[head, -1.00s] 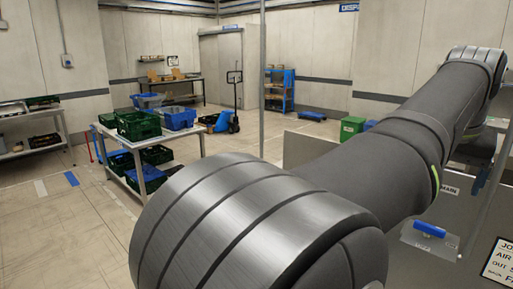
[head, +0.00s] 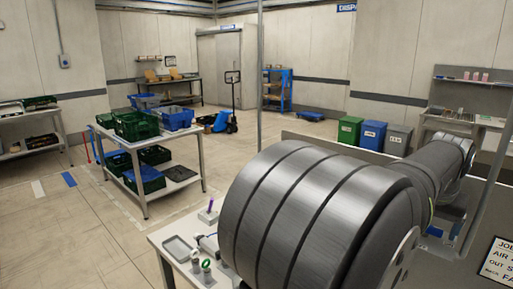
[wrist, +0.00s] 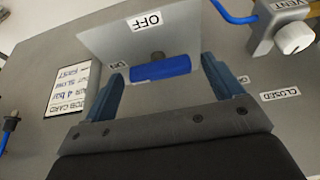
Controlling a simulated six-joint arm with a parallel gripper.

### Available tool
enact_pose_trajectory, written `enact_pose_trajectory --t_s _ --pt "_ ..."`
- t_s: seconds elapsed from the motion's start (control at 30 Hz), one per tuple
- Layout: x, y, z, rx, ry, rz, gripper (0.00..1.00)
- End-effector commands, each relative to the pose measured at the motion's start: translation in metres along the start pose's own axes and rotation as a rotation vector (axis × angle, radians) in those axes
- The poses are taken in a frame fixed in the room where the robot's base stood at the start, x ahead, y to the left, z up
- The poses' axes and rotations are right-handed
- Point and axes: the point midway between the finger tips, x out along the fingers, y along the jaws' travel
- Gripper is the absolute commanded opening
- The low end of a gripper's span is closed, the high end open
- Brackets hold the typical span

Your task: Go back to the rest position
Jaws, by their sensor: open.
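My gripper (wrist: 163,67) shows in the wrist view with its two blue-grey fingers spread wide and nothing gripped. A blue lever handle (wrist: 160,69) on a grey plate (wrist: 110,42) labelled OFF appears between the fingertips; I cannot tell how far in front of them it is. The plate stands on a grey panel (wrist: 245,130) with a CLOSED label. In the head view my arm fills the lower right and hides my gripper. A bit of blue, apparently the handle (head: 434,231), shows beside the arm.
A valve with a white knob (wrist: 294,37) and blue hose marked VENT is close by in the wrist view, and a job card (wrist: 68,88) lies left. In the head view, a small bench (head: 160,245) and several bins (head: 372,135) flank my arm.

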Motion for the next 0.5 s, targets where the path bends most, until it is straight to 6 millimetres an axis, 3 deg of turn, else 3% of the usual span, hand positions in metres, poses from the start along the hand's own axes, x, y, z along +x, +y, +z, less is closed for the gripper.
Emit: enact_pose_trajectory --t_s 0.5 --pt "-0.0033 -0.0028 -0.001 0.299 0.001 0.125 0.85"
